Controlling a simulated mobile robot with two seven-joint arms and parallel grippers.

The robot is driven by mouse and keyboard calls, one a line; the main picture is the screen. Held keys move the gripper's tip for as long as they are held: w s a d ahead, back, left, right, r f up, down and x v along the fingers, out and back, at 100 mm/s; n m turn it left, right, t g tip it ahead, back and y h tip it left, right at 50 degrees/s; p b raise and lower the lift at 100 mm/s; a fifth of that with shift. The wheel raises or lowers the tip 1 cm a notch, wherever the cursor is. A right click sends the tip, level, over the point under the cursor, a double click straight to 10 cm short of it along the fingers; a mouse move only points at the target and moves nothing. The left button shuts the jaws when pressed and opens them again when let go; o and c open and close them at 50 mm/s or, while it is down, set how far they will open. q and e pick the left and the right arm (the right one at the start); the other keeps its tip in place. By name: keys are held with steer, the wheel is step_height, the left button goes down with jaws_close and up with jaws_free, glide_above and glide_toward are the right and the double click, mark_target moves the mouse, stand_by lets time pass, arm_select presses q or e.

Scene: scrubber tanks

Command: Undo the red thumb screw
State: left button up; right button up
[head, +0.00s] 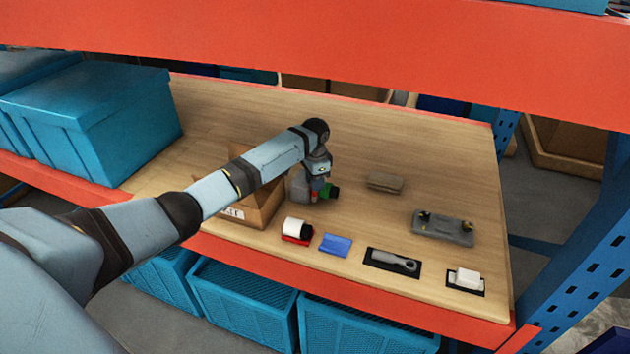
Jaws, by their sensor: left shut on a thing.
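My left arm reaches in from the left over the wooden shelf. Its gripper (318,181) points down beside a small grey body (299,187) with a green part (329,191) at its right. A small bit of red, seemingly the red thumb screw (314,185), shows right at the fingertips. The gripper is shut on it, as far as the small view shows. The fingers hide most of the screw, so how far it is turned cannot be seen. My right gripper is not in view.
An open cardboard box (262,213) stands close to the left of the grey body. A brown block (385,183) and a grey plate with two knobs (443,230) lie to the right. A blue cloth (335,245) and other small items line the front edge. An orange beam (400,62) crosses above.

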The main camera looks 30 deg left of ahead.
arm_select(q)
steer(key=n, duration=2.2)
steer(key=shift+n, duration=0.4)
steer(key=n, duration=0.3)
steer(key=shift+n, duration=2.1)
